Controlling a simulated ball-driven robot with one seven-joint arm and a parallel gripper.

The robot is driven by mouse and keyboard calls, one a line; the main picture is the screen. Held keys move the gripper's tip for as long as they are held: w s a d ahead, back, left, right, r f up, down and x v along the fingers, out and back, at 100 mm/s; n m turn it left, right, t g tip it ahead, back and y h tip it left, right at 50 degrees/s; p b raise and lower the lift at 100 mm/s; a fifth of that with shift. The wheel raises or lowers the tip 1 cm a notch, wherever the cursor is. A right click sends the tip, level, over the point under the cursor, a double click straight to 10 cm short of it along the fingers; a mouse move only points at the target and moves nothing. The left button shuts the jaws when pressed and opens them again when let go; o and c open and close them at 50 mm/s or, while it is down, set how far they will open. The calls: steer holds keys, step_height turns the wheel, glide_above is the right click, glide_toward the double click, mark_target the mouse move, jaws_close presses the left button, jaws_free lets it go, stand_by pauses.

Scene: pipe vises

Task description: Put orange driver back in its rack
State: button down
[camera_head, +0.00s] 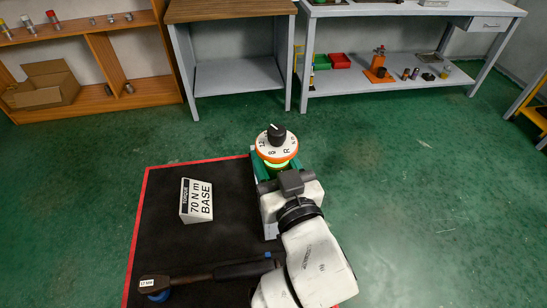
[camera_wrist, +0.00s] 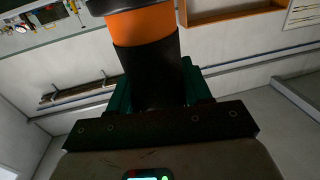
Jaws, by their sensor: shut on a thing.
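My gripper (camera_head: 268,172) has green fingers and is shut on the orange driver. The driver's top shows in the head view as a white dial (camera_head: 277,146) with an orange rim and a black knob, facing up. In the wrist view the driver (camera_wrist: 143,28) is a stout cylinder with an orange band and a black lower part. The green fingers (camera_wrist: 158,92) stand on either side of the black part. My wrist hides the driver's lower end in the head view. I cannot pick out the driver's rack with certainty.
A red-edged black mat (camera_head: 160,220) holds a "70 N m BASE" sign (camera_head: 197,201) and a long wrench (camera_head: 190,281). A far bench's lower shelf (camera_head: 345,93) carries red and green bins (camera_head: 340,61) and an orange item (camera_head: 378,62). Open green floor lies right.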

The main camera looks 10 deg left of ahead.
steer(key=shift+f+b, duration=1.3)
steer(key=shift+f, duration=0.05)
stand_by(1.2)
